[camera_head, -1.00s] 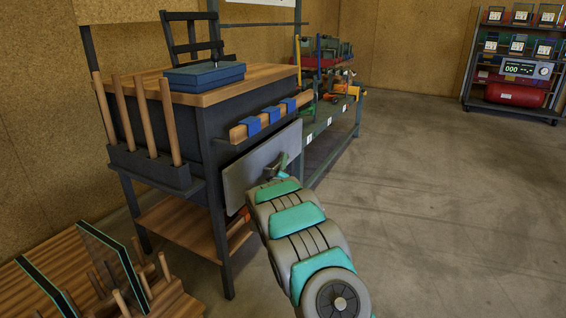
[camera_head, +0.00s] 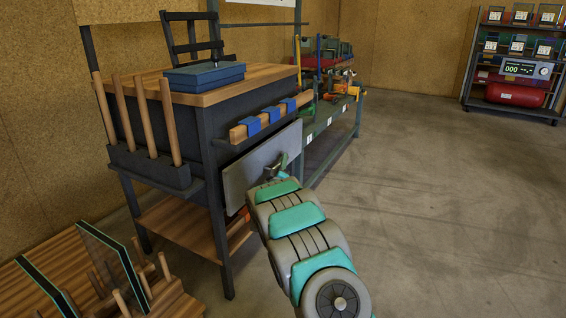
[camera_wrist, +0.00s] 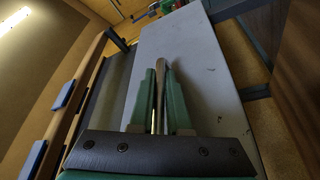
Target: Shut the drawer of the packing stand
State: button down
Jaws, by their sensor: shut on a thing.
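The packing stand (camera_head: 205,125) has a wooden top and dark body at the left centre of the head view. Its drawer shows as a plain grey front panel (camera_head: 245,172) below the tool rail; the panel also fills much of the wrist view (camera_wrist: 205,75). The panel appears to stand a little out from the stand's body; how far is hard to tell. My gripper (camera_head: 279,167) is at the panel's front. In the wrist view its green fingers (camera_wrist: 162,78) are closed around a slim bar-like handle (camera_wrist: 160,66). The arm hides the panel's lower right part.
A wooden rail with blue clips (camera_head: 262,120) juts out just above the drawer panel. A green bench (camera_head: 335,125) with tools stands behind to the right. A rack with glass panes (camera_head: 120,255) is at the lower left. The floor at right is clear.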

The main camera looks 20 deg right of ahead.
aim_at(271, 164)
jog(key=shift+w+a+p, duration=0.9)
jog(key=shift+w+a, duration=0.4)
jog(key=shift+w, duration=0.3)
jog(key=c, duration=1.2)
grip_release()
jog(key=shift+o, duration=0.2)
jog(key=shift+a, duration=0.1)
jog(key=shift+v, duration=3.85)
jog(key=shift+s, duration=0.1)
